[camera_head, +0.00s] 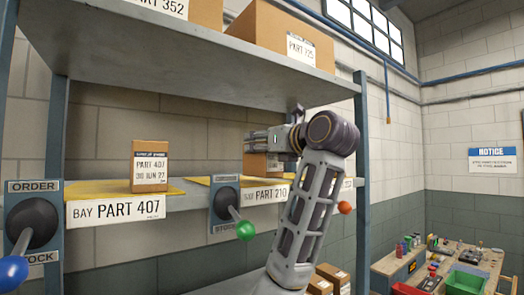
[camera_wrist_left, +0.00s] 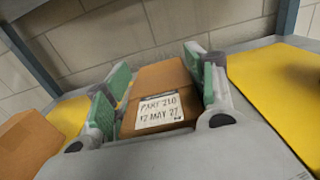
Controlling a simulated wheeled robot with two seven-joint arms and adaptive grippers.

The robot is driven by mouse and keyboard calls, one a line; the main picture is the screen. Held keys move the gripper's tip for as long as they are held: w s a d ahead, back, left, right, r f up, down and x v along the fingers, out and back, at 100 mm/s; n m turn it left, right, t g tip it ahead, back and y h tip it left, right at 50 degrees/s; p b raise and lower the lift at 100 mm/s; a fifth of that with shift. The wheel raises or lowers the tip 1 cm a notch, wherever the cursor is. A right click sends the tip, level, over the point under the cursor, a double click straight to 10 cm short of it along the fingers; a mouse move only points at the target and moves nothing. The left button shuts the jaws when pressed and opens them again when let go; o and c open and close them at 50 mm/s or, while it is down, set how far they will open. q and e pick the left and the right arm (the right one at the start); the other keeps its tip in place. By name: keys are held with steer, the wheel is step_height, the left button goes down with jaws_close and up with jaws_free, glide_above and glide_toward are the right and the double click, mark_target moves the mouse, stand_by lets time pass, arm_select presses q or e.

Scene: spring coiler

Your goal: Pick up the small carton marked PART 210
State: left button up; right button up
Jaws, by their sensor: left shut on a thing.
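The small carton marked PART 210 (camera_wrist_left: 158,78) is brown cardboard, and its white label also reads 12 MAY 27. In the left wrist view it sits between the green-padded fingers of my left gripper (camera_wrist_left: 157,70), one finger on each side. My left gripper is shut on it. In the head view the carton (camera_head: 257,164) shows partly below my left gripper (camera_head: 262,140), above the BAY PART 210 label (camera_head: 266,195). The arm hides part of it. I cannot tell whether it touches the shelf. My right gripper is not in view.
A carton marked PART 407 (camera_head: 149,165) stands on the same shelf to the left, on a yellow mat. An upper shelf (camera_head: 200,62) with larger cartons hangs above. Levers with a green ball (camera_head: 245,230) and a blue ball (camera_head: 12,271) stick out at the front.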

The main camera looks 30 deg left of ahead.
arm_select(q)
steer(key=shift+r+b, duration=0.4)
steer(key=shift+r, duration=4)
